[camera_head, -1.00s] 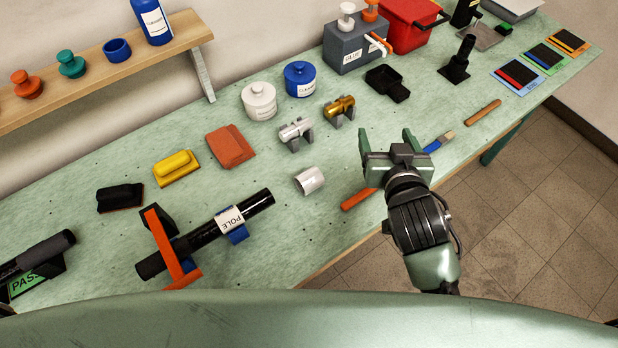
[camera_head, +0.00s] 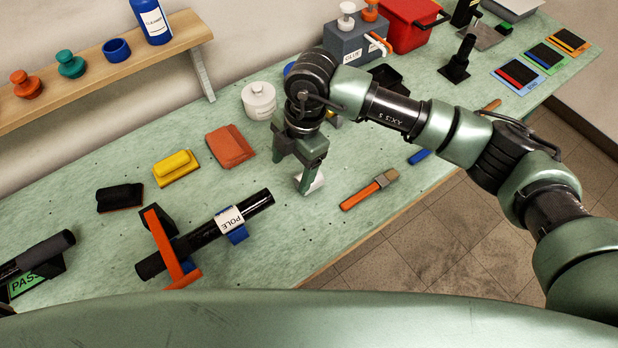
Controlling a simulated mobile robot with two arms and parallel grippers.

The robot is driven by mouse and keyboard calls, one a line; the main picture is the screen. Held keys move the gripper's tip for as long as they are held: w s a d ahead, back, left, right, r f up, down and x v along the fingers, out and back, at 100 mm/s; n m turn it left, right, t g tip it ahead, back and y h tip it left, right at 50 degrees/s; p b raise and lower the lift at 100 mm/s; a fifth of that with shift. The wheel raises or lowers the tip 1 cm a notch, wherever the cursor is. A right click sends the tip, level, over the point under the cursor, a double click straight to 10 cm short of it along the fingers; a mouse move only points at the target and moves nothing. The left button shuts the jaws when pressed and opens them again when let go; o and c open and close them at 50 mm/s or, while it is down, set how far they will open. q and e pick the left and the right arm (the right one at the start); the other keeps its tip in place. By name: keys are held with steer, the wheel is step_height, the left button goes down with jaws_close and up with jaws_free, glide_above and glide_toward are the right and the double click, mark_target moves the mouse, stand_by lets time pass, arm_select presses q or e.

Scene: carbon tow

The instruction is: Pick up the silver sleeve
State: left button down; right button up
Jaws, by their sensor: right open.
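A short, pale silver sleeve (camera_head: 316,183) lies on the green bench, partly hidden behind a finger of my right gripper (camera_head: 291,176). The right gripper points down with its two fingers apart, nothing seen between them. One fingertip overlaps the sleeve in the picture; I cannot tell whether they touch. The silver piece on a small grey cradle, seen earlier behind the sleeve, is now hidden by the gripper and arm. My left gripper is not in view.
A black pole (camera_head: 258,203) rests on holders at the left front. An orange-handled brush (camera_head: 362,194) lies right of the sleeve. A brick-red block (camera_head: 229,147) and white jar (camera_head: 259,101) stand to the left and behind. Bare bench lies in front.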

steer(key=d, duration=0.1)
steer(key=w+d+h, duration=0.1)
steer(key=w+d+m+h, duration=0.1)
steer(key=d, duration=0.1)
steer(key=shift+w+t, duration=0.2)
steer(key=shift+t, duration=0.2)
steer(key=shift+d+f+p, duration=0.15)
steer(key=shift+f+p, duration=0.25)
steer(key=shift+f, duration=0.5)
step_height(320, 180, down, 5)
steer(key=shift+d+f+p, duration=0.15)
steer(key=shift+p, duration=1.05)
steer(key=shift+f, duration=0.2)
steer(key=c, duration=1.4)
